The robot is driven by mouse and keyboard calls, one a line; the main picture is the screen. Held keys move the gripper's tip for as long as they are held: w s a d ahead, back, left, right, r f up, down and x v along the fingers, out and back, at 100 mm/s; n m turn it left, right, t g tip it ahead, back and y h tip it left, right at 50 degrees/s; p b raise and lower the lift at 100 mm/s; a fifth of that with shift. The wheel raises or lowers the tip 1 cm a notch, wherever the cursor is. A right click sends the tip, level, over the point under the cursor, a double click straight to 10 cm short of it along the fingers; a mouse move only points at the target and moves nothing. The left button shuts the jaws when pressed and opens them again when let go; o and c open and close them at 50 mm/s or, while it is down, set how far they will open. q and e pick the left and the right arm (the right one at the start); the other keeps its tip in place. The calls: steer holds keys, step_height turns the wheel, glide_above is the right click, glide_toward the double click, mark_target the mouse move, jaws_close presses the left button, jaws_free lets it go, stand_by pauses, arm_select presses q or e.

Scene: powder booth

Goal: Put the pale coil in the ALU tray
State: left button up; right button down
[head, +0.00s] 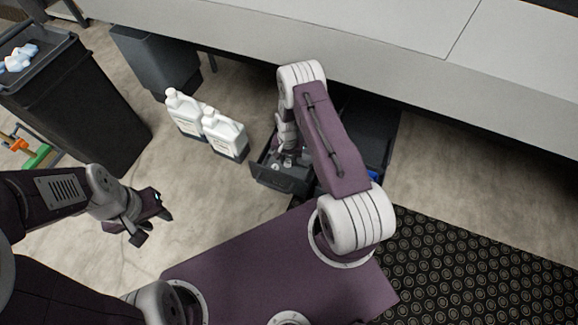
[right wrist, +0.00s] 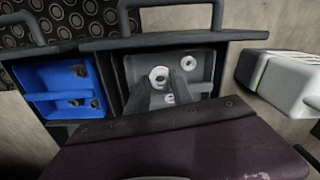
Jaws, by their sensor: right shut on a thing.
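My right gripper (right wrist: 161,80) is down at a grey compartment (right wrist: 206,84), its fingers around a pale ring-shaped coil (right wrist: 160,73). It is shut on this coil. Another pale ring (right wrist: 188,63) lies in the compartment's corner, and a small pale piece (right wrist: 169,99) shows between the fingers, partly hidden. In the head view my right gripper (head: 286,160) reaches into an open dark drawer (head: 278,180) and is partly hidden by my arm. My left gripper (head: 155,226) is open and empty above the floor. I can read no ALU label.
A blue tray (right wrist: 62,78) with dark pieces sits beside the grey compartment. Two white jugs (head: 186,113) (head: 225,135) stand on the floor left of the drawer. A black bin (head: 85,105) stands at the left. The bench (head: 400,50) overhangs the drawer.

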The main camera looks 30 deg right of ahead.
steer(key=shift+s+d+f, duration=0.15)
steer(key=shift+d+f, duration=0.05)
steer(key=shift+f, duration=0.2)
steer(key=shift+s+d+f, duration=0.15)
steer(key=shift+f, duration=0.25)
step_height(320, 180, down, 10)
steer(key=b, duration=0.7)
steer(key=shift+f, duration=0.2)
steer(key=c, duration=1.1)
jaws_free()
steer(key=shift+r, duration=0.1)
steer(key=shift+r, duration=0.1)
step_height(320, 180, up, 12)
steer(key=p, duration=1)
steer(key=shift+r, duration=0.25)
steer(key=shift+f, duration=0.2)
